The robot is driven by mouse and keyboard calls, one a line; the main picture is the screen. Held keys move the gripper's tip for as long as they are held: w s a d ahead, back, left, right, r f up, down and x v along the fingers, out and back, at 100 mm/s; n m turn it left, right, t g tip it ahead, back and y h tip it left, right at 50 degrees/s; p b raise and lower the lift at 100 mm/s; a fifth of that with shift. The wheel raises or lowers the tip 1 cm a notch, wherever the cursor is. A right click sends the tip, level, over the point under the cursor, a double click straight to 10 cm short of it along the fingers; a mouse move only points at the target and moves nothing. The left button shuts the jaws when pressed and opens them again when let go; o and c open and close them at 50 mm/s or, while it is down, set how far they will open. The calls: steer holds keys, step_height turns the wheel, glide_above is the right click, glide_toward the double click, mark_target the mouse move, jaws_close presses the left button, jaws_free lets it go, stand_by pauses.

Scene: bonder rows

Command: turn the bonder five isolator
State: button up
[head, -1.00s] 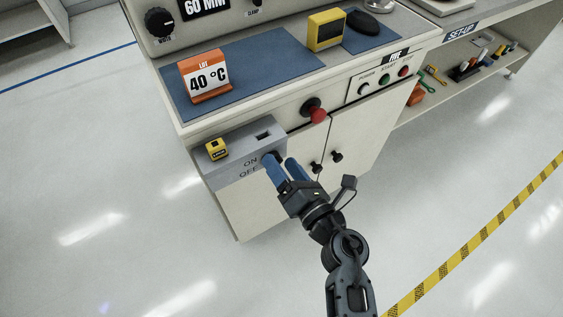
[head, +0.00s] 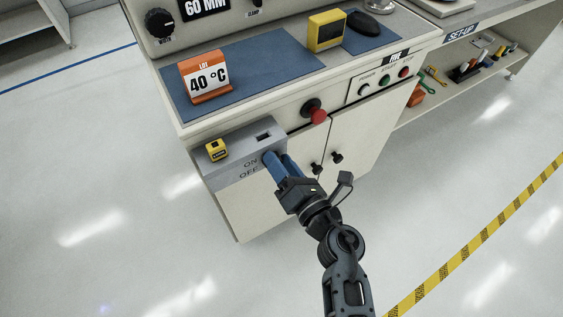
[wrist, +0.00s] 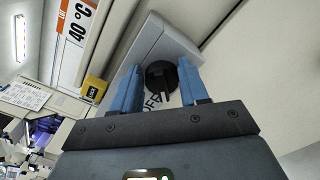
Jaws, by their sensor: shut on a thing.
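The isolator is a grey box (head: 232,168) on the front of the bonder cabinet, lettered ON above OFF. Its round black knob (wrist: 161,77) shows in the wrist view between my blue fingers; in the head view the fingers hide it. My gripper (head: 277,160) reaches the box's front face just right of the lettering. My gripper also shows in the wrist view (wrist: 160,88), shut on the knob. The OFF lettering is partly visible there beside the left finger. The ON lettering is hidden in that view.
A yellow lock block (head: 217,150) sits on top of the box. A red push button (head: 317,115) and black cabinet door knobs (head: 336,157) stick out to the right of it. An orange 40 °C sign (head: 206,77) stands on the blue mat above. The floor in front is clear.

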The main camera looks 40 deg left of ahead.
stand_by(0.3)
steer(key=m+p, duration=0.2)
steer(key=m, duration=0.4)
steer(key=f+m+p, duration=0.1)
steer(key=m+p, duration=0.2)
steer(key=m, duration=0.3)
steer(key=m+p, duration=0.3)
steer(key=m, duration=0.2)
steer(key=shift+f+m, duration=0.4)
steer(key=shift+f, duration=0.1)
stand_by(0.3)
steer(key=o, duration=1)
steer(key=shift+o, duration=0.2)
